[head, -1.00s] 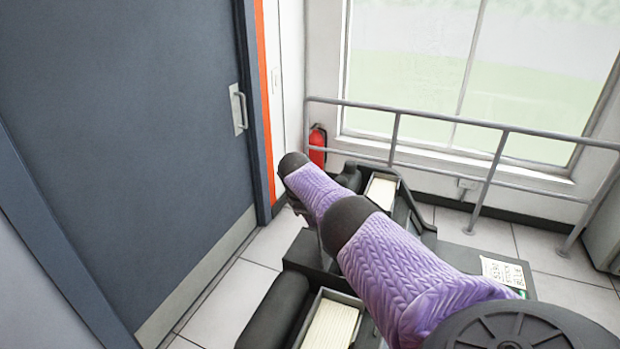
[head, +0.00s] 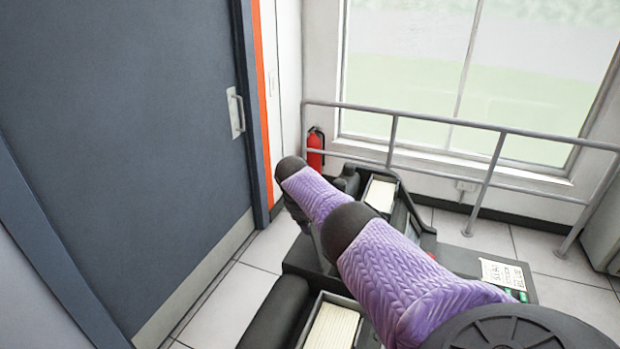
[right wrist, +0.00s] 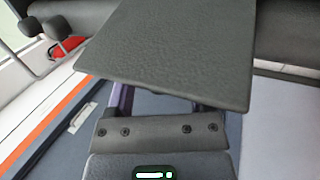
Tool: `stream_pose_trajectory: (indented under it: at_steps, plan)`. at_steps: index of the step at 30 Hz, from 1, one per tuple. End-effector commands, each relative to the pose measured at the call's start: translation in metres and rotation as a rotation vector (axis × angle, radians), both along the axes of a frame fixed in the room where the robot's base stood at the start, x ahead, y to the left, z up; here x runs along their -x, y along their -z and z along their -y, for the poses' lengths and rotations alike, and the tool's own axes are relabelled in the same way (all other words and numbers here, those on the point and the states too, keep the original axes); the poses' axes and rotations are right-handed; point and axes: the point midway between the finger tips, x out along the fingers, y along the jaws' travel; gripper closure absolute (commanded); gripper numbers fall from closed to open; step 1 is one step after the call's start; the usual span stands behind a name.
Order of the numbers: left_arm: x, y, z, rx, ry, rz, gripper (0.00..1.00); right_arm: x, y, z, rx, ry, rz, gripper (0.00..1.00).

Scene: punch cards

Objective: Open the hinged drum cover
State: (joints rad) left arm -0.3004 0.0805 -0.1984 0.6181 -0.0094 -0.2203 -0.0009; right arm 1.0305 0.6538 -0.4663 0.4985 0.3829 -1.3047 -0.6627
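A dark grey textured panel (right wrist: 175,45), which looks like the drum cover, fills the upper middle of the right wrist view. I cannot tell its hinge or how far it stands open. My right gripper (right wrist: 157,105) is behind the panel's near edge; its two finger bases show wide apart, and the fingertips are hidden. In the head view my purple-sleeved right arm reaches across the black card machine (head: 465,258) and hides its middle, with the gripper end mostly out of sight. My left gripper is not in view.
Two trays of cream cards, a near one (head: 331,328) and a far one (head: 381,195), sit in the machine. A grey door (head: 120,150) stands at left, a red extinguisher (head: 315,148) and a metal railing (head: 450,122) at the back. Floor between door and machine is clear.

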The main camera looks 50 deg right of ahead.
Motion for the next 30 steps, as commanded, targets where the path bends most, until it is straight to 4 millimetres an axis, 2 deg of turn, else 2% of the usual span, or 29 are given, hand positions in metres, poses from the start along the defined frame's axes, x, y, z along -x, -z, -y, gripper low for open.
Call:
stream_pose_trajectory:
  at_steps: [5,13,19,23,30]
  plan:
    - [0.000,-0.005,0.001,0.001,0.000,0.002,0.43,0.000,-0.005,-0.001,0.002,-0.001,0.002,0.32]
    - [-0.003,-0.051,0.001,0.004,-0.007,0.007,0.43,0.003,-0.057,-0.019,0.003,-0.004,0.002,0.32]
    - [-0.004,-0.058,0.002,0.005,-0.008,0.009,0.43,0.005,-0.085,-0.034,0.000,-0.002,0.002,0.32]
    - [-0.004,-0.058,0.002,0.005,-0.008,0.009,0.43,0.006,-0.092,-0.038,0.001,-0.001,0.001,0.32]
    - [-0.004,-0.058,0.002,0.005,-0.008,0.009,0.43,0.006,-0.092,-0.038,0.000,0.000,0.000,0.32]
